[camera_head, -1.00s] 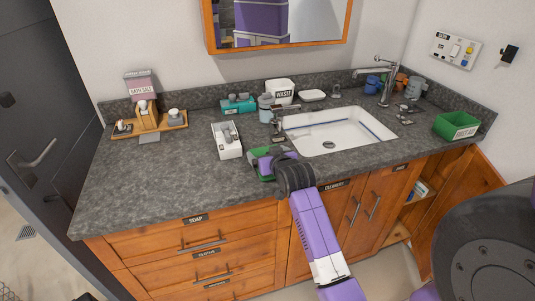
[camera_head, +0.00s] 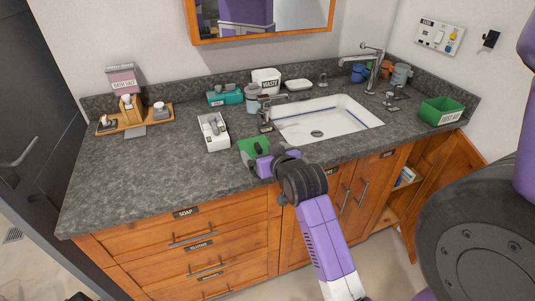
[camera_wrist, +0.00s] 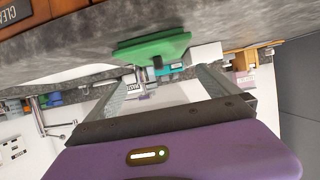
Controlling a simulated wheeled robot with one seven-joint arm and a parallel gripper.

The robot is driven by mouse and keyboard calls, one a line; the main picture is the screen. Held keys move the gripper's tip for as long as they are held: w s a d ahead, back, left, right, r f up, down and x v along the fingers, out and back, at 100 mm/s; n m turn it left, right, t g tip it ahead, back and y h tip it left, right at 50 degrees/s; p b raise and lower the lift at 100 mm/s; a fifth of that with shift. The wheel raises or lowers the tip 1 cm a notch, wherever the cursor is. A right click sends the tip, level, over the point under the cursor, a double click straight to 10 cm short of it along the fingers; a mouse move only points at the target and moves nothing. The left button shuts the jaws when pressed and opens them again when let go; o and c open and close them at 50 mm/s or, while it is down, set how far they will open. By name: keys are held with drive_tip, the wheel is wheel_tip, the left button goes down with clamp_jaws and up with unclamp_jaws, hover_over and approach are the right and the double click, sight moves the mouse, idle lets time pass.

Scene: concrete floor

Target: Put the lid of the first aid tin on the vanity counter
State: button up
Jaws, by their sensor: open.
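The green lid (camera_head: 252,152) lies on the vanity counter (camera_head: 150,185), near its front edge and left of the sink. It has a small dark knob on top. In the wrist view, which is upside down, the lid (camera_wrist: 150,46) looks flat against the counter. My gripper (camera_head: 262,160) is at the counter's front edge beside the lid. In the wrist view its two fingers (camera_wrist: 168,76) are spread apart with nothing held between them. The green first aid tin (camera_head: 440,113) stands open at the counter's right end, its label facing front.
The sink (camera_head: 325,121) and its tap are right of the lid. A white tray of small items (camera_head: 213,131) stands just behind left. A teal box (camera_head: 225,94), grey bottle (camera_head: 252,98) and white waste bin (camera_head: 266,80) are farther back. The counter's left front is clear.

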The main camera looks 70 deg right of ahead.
drive_tip(key=shift+v, duration=1.15)
drive_tip(key=s+a+f+n+t+y, duration=0.1)
drive_tip(key=a+f+n+t+y, duration=0.15)
drive_tip(key=a, duration=0.85)
drive_tip(key=s+a+f+n+t+y, duration=0.15)
drive_tip(key=a+f, duration=0.25)
drive_tip(key=a, duration=0.8)
drive_tip(key=s+a+r+n+t+y, duration=0.1)
drive_tip(key=s+a+r+n+y, duration=0.1)
drive_tip(key=s+a, duration=0.4)
drive_tip(key=s+a+r+n+y, duration=0.2)
drive_tip(key=s+a+n+y, duration=0.1)
drive_tip(key=s+a, duration=0.4)
drive_tip(key=shift+s+a+r+n+t+y, duration=0.2)
drive_tip(key=shift+s+a+n+t+y, duration=0.15)
drive_tip(key=shift+a+y, duration=0.25)
drive_tip(key=shift+c, duration=0.4)
